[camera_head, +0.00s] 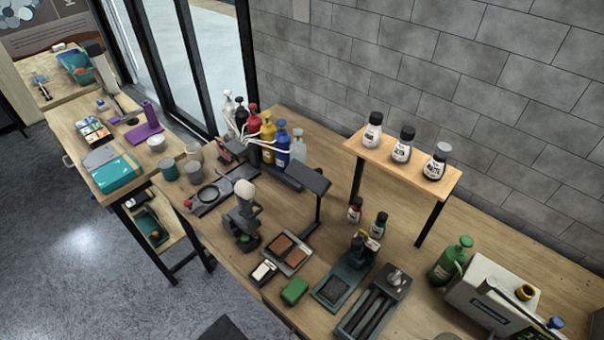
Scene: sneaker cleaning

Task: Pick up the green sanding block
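The green sanding block (294,291) lies on the wooden workbench near its front edge. It is a small bright green block with rounded edges. It sits just right of a small black tray with a white block in it (263,272) and in front of a tray with brown pads (287,252). Nothing covers it. Neither of my grippers shows in the head view.
Dark tool stations (345,284) stand right of the block. A dark machine with a pale knob (242,222) stands behind it to the left. A small raised shelf (440,178) holds several bottles. A green bottle (450,262) stands at the right. Grey floor lies in front.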

